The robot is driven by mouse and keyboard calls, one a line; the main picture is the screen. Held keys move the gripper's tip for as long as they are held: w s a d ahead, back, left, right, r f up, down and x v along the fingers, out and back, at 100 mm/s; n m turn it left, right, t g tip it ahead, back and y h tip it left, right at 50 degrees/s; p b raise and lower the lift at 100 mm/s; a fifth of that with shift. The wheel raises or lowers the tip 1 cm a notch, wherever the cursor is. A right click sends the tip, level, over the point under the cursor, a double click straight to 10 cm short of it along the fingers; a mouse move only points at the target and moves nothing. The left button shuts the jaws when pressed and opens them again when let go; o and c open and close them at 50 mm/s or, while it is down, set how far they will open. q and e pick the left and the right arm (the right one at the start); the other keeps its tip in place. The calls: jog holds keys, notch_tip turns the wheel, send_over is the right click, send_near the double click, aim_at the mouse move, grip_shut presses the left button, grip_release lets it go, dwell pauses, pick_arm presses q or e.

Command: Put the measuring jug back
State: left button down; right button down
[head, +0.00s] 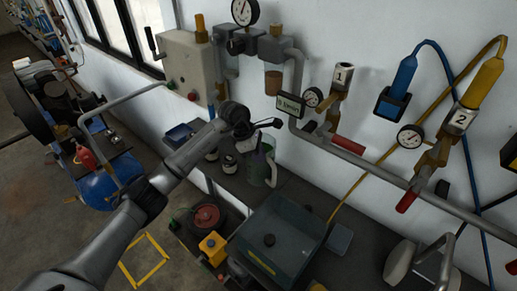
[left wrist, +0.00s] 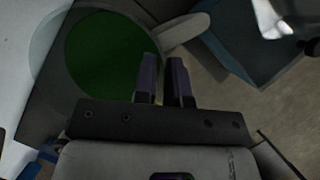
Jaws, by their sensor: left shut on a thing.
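The measuring jug (head: 258,169) is a clear, greenish vessel behind the bench's dark tray, near the wall. My left gripper (head: 267,124) is above the jug in the head view. Whether the jug's base touches the bench is unclear. My right gripper does not show.
Pipes, gauges (head: 410,136) and numbered valves line the wall. A yellow square (head: 143,260) marks the floor.

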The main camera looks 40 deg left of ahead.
aim_at(259, 167)
pick_arm(q)
notch_tip(259, 167, down, 5)
jog(key=shift+f, duration=0.2)
jog(key=shift+w+d+f, duration=0.1)
jog(key=shift+w+f, duration=0.05)
jog(key=shift+f, duration=0.4)
jog(key=shift+w, duration=0.1)
jog(key=c, duration=1.6)
grip_release()
jog(key=shift+f, duration=0.2)
jog(key=o, duration=0.4)
jog(key=shift+o, duration=0.2)
jog(key=shift+r, duration=0.1)
